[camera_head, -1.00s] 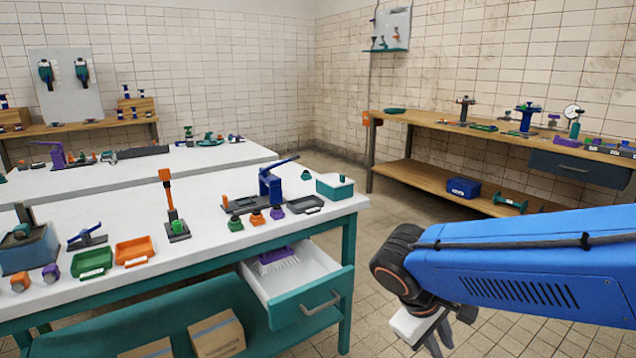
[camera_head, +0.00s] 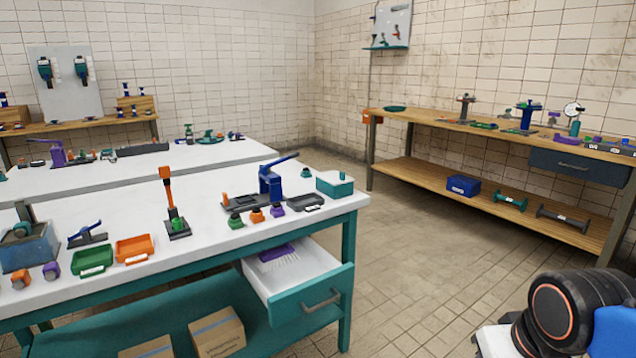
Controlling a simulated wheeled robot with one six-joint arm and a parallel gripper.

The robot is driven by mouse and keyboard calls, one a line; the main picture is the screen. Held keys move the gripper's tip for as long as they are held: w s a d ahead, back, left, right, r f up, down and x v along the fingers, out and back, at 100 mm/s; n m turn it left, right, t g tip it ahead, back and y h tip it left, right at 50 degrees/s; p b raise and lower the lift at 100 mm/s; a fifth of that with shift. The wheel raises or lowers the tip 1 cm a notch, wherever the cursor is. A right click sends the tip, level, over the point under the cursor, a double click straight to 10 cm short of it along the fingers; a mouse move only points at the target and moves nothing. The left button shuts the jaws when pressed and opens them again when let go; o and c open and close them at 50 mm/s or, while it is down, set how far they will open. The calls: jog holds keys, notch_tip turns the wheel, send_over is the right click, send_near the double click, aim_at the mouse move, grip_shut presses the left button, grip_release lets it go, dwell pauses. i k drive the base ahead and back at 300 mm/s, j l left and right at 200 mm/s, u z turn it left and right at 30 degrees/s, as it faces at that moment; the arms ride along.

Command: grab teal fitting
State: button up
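A small teal fitting (camera_head: 306,174) stands on the white bench top near its back right, left of a teal box. A row of similar small fittings stands nearer the front edge: a green one (camera_head: 236,221), an orange one (camera_head: 257,215) and a purple one (camera_head: 278,210). I cannot tell for sure which one the task means. Only the white body of my gripper (camera_head: 495,341) shows, at the bottom right corner beside my arm's dark wrist. Its fingers are out of frame. It is well away from the bench and the fittings.
The white bench (camera_head: 190,262) has an open drawer (camera_head: 318,290) jutting from its right front. A blue press (camera_head: 269,184), a teal box (camera_head: 335,185) and a grey tray (camera_head: 306,202) stand around the fittings. A wooden bench (camera_head: 420,170) lines the right wall. The floor between is clear.

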aim_at(22, 229)
jog(key=u, duration=1.75)
